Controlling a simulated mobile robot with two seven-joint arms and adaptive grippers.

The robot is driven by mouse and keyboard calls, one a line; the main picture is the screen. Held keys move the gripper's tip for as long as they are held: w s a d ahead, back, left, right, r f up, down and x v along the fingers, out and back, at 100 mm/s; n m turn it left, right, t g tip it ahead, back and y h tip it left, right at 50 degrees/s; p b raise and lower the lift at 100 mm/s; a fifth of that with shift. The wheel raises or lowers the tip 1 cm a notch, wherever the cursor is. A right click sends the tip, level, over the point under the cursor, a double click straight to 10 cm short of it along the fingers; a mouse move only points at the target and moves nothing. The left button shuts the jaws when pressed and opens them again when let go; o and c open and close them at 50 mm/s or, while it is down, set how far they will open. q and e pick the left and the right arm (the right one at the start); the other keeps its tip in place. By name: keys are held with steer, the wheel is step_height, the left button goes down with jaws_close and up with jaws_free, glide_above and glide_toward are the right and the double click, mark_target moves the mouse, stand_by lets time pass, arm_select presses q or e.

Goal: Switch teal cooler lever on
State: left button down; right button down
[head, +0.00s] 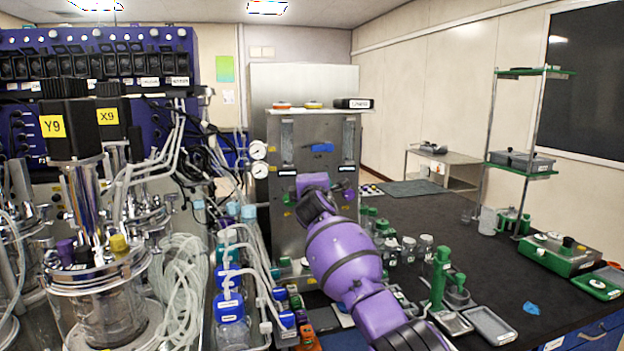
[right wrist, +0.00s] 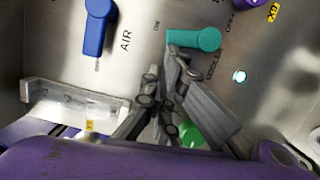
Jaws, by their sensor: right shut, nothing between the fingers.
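The teal cooler lever (right wrist: 193,40) is on a metal panel in the right wrist view. Its round hub is to the right and its handle points left, with an ON label by the handle's end and an OFF label beyond the hub. My right gripper (right wrist: 172,62) is shut and empty. Its fingertips are at the handle's lower edge near its free end; I cannot tell whether they touch. In the head view my purple right arm reaches to the front of the steel cabinet (head: 290,222) and hides the teal lever and the fingers. My left gripper is not in view.
A blue AIR lever (right wrist: 97,28) is left of the teal one and also shows in the head view (head: 322,148). A green knob (right wrist: 190,133) is below the fingers. Tubing and glass vessels (head: 105,300) crowd the left; bottles and green items stand on the black bench (head: 435,215).

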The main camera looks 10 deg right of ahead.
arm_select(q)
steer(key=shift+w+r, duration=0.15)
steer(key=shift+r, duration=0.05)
arm_select(e)
steer(key=shift+d+r, duration=0.1)
steer(key=shift+r, duration=0.45)
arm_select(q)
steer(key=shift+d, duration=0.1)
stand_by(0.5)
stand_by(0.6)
